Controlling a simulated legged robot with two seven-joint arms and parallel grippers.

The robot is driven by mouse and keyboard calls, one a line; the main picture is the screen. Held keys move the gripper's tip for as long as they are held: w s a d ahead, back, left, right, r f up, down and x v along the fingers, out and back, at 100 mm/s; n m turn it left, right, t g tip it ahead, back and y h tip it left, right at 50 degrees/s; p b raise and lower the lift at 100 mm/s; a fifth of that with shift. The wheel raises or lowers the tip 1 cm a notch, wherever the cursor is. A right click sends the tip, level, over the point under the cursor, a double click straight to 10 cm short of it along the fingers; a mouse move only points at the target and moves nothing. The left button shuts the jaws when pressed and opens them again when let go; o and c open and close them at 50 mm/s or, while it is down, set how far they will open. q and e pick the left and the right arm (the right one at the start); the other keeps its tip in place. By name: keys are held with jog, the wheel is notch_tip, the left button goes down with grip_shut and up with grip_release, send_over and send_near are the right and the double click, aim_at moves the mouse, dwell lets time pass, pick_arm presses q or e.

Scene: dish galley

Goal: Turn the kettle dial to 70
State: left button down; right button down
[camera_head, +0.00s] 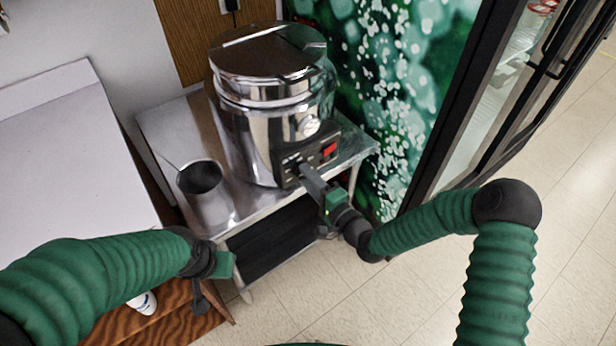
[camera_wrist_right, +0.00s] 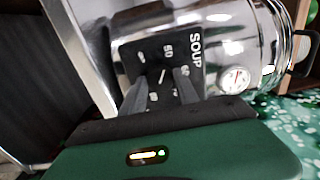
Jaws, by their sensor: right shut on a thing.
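The kettle (camera_head: 262,125) is a large shiny steel soup pot with a lid, standing on a steel table. Its black control panel (camera_head: 325,150) faces front and carries a red switch (camera_head: 329,149). My right gripper (camera_head: 300,168) is at the panel's left part, shut on the dial. In the right wrist view the black dial (camera_wrist_right: 161,88) is between the two fingers, with a white pointer mark. A "50" stands above it; other numbers are blurred or partly hidden by the fingers. My left gripper (camera_head: 208,280) hangs low at the left, away from the kettle; its jaws are unclear.
A steel cup (camera_head: 205,195) stands on the steel table (camera_head: 165,125) left of the kettle. A glass-door cooler (camera_head: 480,90) stands at right. A white counter (camera_head: 60,150) is at left, and a small wooden table (camera_head: 180,320) with a white item below.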

jog(key=shift+d+f, duration=0.1)
jog(key=shift+f, duration=0.15)
jog(key=c, duration=1.2)
grip_release()
jog(key=shift+c, duration=0.2)
jog(key=o, duration=0.3)
jog(key=shift+r, duration=0.15)
jog(key=p+v, duration=0.1)
jog(key=v, duration=1.5)
jog(key=shift+s+d, duration=0.25)
jog(key=shift+s, duration=0.05)
